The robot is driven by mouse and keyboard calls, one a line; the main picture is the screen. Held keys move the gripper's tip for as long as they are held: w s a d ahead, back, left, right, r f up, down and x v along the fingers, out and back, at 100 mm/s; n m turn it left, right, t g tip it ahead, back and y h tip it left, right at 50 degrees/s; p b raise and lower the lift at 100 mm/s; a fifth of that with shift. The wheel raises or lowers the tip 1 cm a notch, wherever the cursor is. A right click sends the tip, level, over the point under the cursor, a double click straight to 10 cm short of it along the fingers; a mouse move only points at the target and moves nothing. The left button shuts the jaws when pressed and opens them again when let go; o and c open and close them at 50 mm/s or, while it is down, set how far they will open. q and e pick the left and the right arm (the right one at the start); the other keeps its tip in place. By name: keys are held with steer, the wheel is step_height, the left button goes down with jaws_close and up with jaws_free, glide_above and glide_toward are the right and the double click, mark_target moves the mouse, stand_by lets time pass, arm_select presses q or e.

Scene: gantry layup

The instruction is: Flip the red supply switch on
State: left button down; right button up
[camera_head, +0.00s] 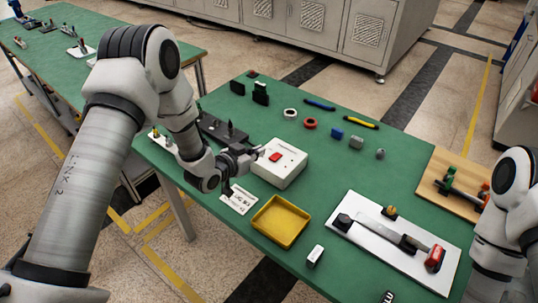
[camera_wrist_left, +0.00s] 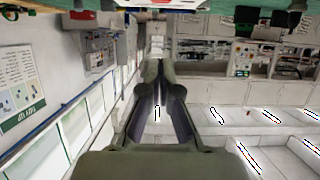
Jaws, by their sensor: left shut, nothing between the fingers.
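The red supply switch (camera_head: 275,156) sits on top of a white box (camera_head: 288,173) on the green table. My left gripper (camera_head: 256,157) is at the box's left side, close to the switch. Its fingers are shut with nothing between them. I cannot tell whether they touch the box or the switch. In the left wrist view the shut fingers (camera_wrist_left: 157,66) point up the picture, and a white edge with a bit of red (camera_wrist_left: 160,3) shows at the top. The switch's position, on or off, is too small to tell. My right gripper is out of view.
A yellow tray (camera_head: 281,218) stands in front of the box. A white card (camera_head: 239,200) lies to its left. A dark fixture (camera_head: 220,130) is behind my left wrist. A white plate (camera_head: 385,250) with a red-ended tool is at the right. Green table (camera_head: 335,190) is bare between box and plate.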

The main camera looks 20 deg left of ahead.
arm_select(q)
steer(key=p, duration=0.2)
glide_above(269, 164)
steer(key=shift+w+d+f, duration=0.1)
steer(key=shift+w+f, duration=0.1)
steer(key=shift+f, duration=0.7)
step_height(269, 164, down, 4)
steer(key=shift+r+p, duration=0.1)
steer(key=shift+p, duration=0.25)
steer(key=shift+s+f, duration=0.15)
steer(key=shift+f, duration=0.15)
